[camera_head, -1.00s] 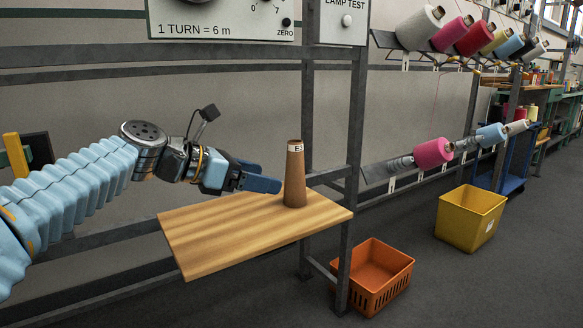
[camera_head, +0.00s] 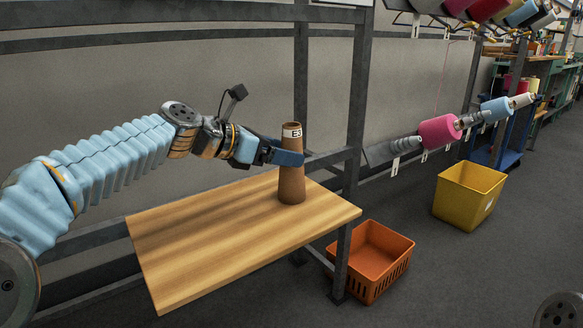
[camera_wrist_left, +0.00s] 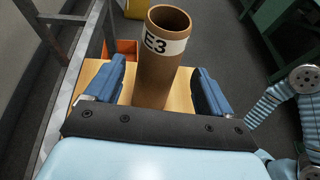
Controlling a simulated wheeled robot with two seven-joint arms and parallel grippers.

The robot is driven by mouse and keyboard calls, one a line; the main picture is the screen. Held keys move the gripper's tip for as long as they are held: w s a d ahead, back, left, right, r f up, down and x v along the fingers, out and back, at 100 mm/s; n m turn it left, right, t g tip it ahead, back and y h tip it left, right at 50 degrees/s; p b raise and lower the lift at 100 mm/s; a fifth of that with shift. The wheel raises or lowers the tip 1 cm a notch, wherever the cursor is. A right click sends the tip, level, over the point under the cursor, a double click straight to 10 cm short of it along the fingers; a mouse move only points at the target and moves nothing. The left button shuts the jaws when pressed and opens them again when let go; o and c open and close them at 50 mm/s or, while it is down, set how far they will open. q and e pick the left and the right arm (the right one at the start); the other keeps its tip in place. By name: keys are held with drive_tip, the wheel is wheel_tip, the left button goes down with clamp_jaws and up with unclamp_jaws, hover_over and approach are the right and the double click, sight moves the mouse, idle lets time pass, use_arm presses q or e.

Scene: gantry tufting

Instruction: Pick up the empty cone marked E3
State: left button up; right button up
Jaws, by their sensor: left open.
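The brown cardboard cone marked E3 (camera_head: 291,185) stands upright on the wooden shelf (camera_head: 220,245), near its far right corner. It carries no yarn, and a white E3 label shows near its top. In the left wrist view the cone (camera_wrist_left: 158,75) rises between the two blue fingers. My left gripper (camera_head: 288,157) is at the upper half of the cone, with one finger across its front. In the left wrist view the left gripper (camera_wrist_left: 160,90) is open, with a gap between the cone and each finger. My right gripper is not in view.
An orange crate (camera_head: 372,262) stands on the floor right of the shelf, and a yellow bin (camera_head: 468,195) is further right. A grey post (camera_head: 357,110) rises beside the cone. Pink (camera_head: 439,132) and blue cones of yarn sit on a rack behind. The shelf's left part is clear.

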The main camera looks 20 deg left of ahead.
use_arm(q)
drive_tip(key=x, duration=0.5)
drive_tip(key=shift+w+f, duration=0.2)
drive_tip(key=shift+f, duration=0.15)
drive_tip(key=shift+c, duration=0.2)
drive_tip(key=c, duration=1)
